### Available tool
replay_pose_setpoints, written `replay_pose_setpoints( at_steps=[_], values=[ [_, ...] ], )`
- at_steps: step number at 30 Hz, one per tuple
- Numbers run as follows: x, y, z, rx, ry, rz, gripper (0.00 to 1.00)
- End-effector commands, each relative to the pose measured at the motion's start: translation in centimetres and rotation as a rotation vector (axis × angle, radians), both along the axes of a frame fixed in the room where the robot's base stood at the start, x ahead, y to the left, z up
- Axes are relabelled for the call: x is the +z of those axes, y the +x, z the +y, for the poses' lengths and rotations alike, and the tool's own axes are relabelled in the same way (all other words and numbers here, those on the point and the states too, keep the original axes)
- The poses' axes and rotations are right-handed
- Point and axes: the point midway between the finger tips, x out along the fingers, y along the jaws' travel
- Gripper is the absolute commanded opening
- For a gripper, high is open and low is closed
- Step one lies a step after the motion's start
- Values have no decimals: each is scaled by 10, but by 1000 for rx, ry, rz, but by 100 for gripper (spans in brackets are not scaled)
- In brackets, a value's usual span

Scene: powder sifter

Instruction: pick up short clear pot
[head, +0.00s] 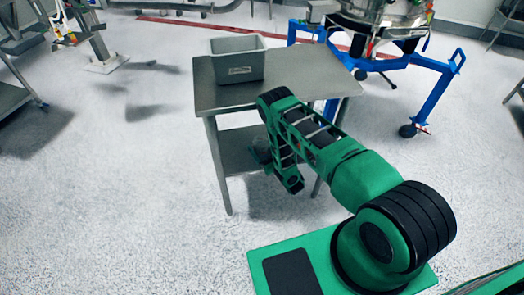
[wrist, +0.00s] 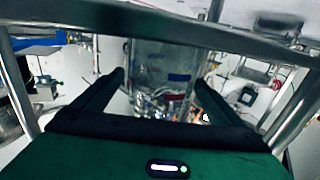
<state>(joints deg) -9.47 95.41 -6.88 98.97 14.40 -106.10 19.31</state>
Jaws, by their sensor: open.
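In the wrist view, a clear see-through cylinder, which looks like the short clear pot (wrist: 150,62), stands ahead of my gripper (wrist: 160,80). Blue and red patches show on or through it. My two dark fingers are spread, one on each side of it in the picture. I cannot tell whether they touch it or how deep it sits between them. In the head view, my gripper (head: 262,157) is low beside the table's lower shelf, partly hidden by my arm. The pot cannot be made out there.
A steel table (head: 300,75) carries a grey bin (head: 238,68) on its top. Its lower shelf (head: 238,150) is partly behind my arm. A blue wheeled frame (head: 432,95) with steel equipment stands behind right. The floor at left is open. Metal bars cross close around the wrist view.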

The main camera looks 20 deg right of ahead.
Motion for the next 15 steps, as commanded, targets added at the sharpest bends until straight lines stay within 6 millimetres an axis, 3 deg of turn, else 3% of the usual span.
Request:
replay_pose_setpoints(
  at_steps=[7, 15],
  values=[
    [2, 33, 10, -1, 0, -2, 91],
    [2, 40, 11, -3, 0, 0, 91]
  ],
)
